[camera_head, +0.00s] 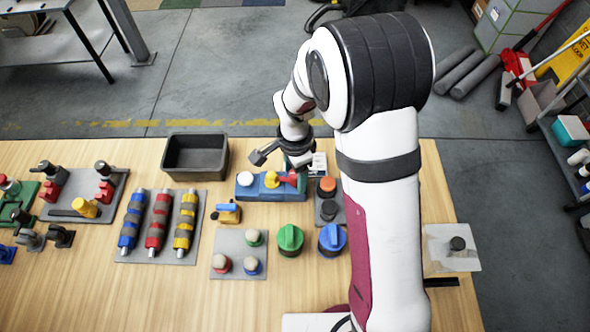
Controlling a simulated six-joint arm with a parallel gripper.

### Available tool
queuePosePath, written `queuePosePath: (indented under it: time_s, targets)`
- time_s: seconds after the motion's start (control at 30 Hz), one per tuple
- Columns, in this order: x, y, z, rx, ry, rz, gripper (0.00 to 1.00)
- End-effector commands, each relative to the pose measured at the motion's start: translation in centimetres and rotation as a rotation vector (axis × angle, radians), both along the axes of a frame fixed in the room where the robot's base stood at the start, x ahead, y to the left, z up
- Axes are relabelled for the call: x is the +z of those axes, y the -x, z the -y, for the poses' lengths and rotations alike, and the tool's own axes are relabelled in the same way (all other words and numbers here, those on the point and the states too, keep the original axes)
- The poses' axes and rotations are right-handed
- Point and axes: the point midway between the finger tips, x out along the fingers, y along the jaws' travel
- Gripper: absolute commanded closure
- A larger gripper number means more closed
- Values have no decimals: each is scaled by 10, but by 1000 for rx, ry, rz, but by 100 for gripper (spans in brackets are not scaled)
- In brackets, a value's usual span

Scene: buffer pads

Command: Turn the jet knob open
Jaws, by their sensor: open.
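My gripper (281,158) is open at the back of the table, over or just behind a blue block (245,192). The block carries a white round cap, a yellow knob and a red part; my gripper partly covers its right end. I cannot tell for sure which part is the jet knob. One black round knob (329,210) sits on a grey plate below an orange one (327,185), just left of my arm. Another small black knob (457,243) stands on a pale plate (437,262) at the right. No contact with either black knob shows.
A green knob (290,240) and a blue knob (331,238) stand in front. A black bin (195,154) is at the back left. Striped cylinders (156,221) and levers (86,208) fill the left. Bare wood (190,295) is free at the front.

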Motion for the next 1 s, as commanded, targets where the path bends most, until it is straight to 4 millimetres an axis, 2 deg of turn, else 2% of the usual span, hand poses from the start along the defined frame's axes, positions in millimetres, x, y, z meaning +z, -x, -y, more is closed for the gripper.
queuePosePath:
  time_s: [0.23,0.6,1.0]
  targets:
    - [-1,0,0,0,0,0,35]
    - [0,0,0,0,0,-1,100]
    - [0,0,0,46,0,-1,100]
